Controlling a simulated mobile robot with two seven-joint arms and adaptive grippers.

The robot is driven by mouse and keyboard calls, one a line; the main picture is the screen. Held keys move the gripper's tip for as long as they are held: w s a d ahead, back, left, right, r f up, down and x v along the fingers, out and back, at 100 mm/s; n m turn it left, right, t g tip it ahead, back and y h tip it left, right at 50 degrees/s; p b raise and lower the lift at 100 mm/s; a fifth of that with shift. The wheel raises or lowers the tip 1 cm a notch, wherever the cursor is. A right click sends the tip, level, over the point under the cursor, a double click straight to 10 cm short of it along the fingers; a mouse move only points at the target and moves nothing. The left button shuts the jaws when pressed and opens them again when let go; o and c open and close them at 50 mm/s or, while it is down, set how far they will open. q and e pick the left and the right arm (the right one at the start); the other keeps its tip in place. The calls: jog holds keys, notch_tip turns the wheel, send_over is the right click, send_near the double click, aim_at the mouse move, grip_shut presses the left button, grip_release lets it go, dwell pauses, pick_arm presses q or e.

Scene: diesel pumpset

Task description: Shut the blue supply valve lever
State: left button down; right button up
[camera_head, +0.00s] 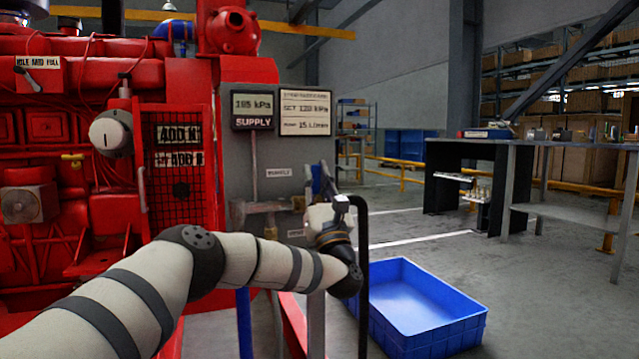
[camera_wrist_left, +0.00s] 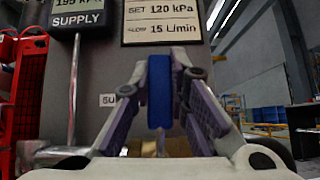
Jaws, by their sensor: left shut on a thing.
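The blue supply valve lever (camera_wrist_left: 159,92) stands upright between the two fingers of my left gripper (camera_wrist_left: 160,100) in the left wrist view. The fingers are closed on it from both sides. In the head view my left gripper (camera_head: 328,188) is in front of the grey panel, and only a bit of the blue lever (camera_head: 316,176) shows beside the fingers. The valve body below the lever is mostly hidden by my gripper. My right gripper is not in view.
A supply display (camera_head: 253,107) and a set-point plate (camera_head: 305,112) reading 120 kPa are above the gripper. A red engine (camera_head: 60,150) fills the left. A blue crate (camera_head: 420,335) is on the floor at right, with a workbench (camera_head: 500,143) behind. A black pipe (camera_head: 362,270) stands close to my wrist.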

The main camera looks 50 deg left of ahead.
pick_arm(q)
jog(key=shift+f, duration=0.1)
dwell(0.3)
jog(key=c, duration=1.5)
grip_release()
jog(key=v, duration=1.2)
